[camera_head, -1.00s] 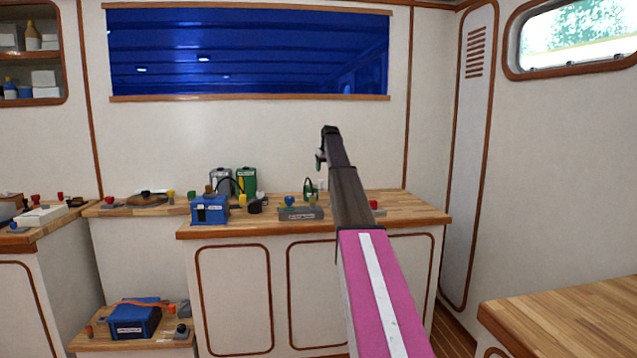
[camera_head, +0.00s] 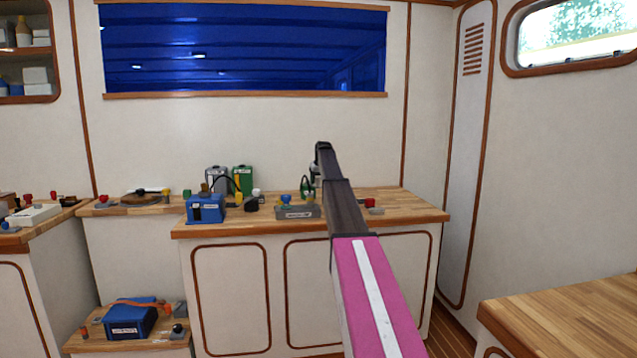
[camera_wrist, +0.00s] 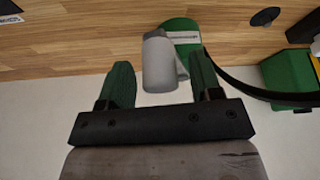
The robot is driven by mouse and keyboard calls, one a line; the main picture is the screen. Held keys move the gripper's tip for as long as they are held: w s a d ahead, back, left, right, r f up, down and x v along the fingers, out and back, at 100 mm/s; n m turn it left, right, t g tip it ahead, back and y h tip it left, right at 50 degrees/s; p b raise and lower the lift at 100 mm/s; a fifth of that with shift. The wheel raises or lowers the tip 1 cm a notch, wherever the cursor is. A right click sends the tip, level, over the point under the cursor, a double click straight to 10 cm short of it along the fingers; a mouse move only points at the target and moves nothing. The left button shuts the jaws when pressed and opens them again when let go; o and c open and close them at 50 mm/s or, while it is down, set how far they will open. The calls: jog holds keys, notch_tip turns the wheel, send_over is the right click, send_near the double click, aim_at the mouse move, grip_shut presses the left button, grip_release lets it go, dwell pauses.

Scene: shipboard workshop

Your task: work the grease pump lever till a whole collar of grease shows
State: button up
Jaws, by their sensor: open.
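My gripper (camera_head: 313,172) is at the far end of my arm, above the back of the main bench. In the wrist view its two green fingers (camera_wrist: 160,72) stand apart, open. A grey cylinder (camera_wrist: 160,62) shows between them, in front of a green round body (camera_wrist: 182,30) with a white label. I cannot tell whether the fingers touch it. A small green item (camera_head: 305,187) shows by the gripper in the head view, partly hidden by my arm. I cannot tell which part is the grease pump's lever, and no grease collar is discernible.
A green box (camera_wrist: 288,78) and a black hose (camera_wrist: 250,90) lie right of the fingers. On the bench (camera_head: 390,217) stand a blue box (camera_head: 205,209), grey and green canisters (camera_head: 242,179), and a grey block (camera_head: 297,212). The bench's right end is mostly clear.

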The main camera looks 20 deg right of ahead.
jog(key=shift+w+f, duration=0.1)
jog(key=shift+f, duration=0.15)
jog(key=c, duration=0.9)
jog(key=shift+c, duration=0.2)
